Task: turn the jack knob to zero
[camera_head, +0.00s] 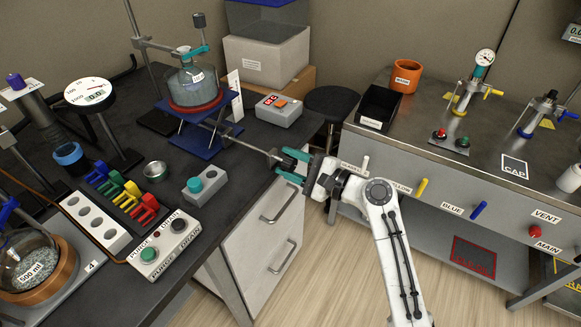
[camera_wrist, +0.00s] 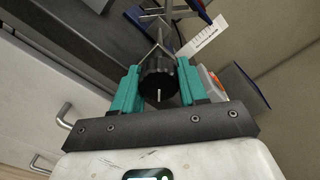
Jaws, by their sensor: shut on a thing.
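The blue lab jack (camera_head: 205,128) stands on the dark bench and carries a red ring and a glass vessel (camera_head: 192,85). A metal rod runs from the jack towards the bench edge and ends in the black jack knob (camera_head: 286,162). In the wrist view the ribbed black knob (camera_wrist: 159,80) shows a white mark on its face, near its lower edge. My gripper (camera_head: 290,168) has its teal fingers on both sides of the knob and is shut on it; it also shows in the wrist view (camera_wrist: 158,88). A white scale card (camera_head: 234,92) stands behind the jack; its markings are too small to read.
A grey box with an orange switch (camera_head: 278,109) stands behind the knob. Drawer handles (camera_head: 278,204) stick out below. A black stool (camera_head: 333,103) stands between the benches.

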